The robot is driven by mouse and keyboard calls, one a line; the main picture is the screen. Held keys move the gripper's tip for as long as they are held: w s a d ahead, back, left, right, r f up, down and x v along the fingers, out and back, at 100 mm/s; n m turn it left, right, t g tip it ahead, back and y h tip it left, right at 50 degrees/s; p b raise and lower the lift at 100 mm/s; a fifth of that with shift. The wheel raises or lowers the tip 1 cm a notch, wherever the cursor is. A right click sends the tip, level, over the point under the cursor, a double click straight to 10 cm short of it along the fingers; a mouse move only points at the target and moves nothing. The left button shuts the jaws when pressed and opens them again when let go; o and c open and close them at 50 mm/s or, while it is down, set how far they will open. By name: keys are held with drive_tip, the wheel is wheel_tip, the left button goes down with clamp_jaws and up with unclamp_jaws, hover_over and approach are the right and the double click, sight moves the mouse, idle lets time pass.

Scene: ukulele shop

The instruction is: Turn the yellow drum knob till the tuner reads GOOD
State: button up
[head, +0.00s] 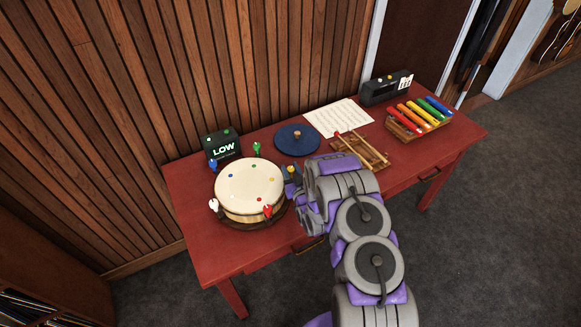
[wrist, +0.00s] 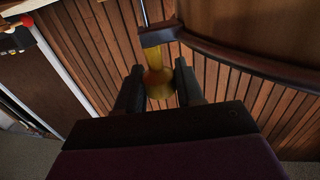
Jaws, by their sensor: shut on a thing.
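The drum (head: 247,185) stands on the red table, its pale head dotted with colours. The tuner (head: 223,147), a dark box behind it, reads LOW in light letters. My gripper (wrist: 158,77) is shut on the yellow knob (wrist: 156,82), with one finger on each side of it at the drum's side. In the head view my arm comes in from the lower right and partly hides the drum's right side. Other knobs round the rim are blue (head: 212,163), green (head: 256,148), white (head: 214,205) and red (head: 267,210).
A slatted wood wall (head: 200,60) stands close behind.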

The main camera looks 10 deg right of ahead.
drive_tip(key=shift+w+r+m+h+p, duration=0.1)
drive_tip(key=shift+r+m+h+p, duration=0.1)
drive_tip(key=shift+m+h+p, duration=0.45)
drive_tip(key=o, duration=0.9)
drive_tip(key=shift+f, duration=0.1)
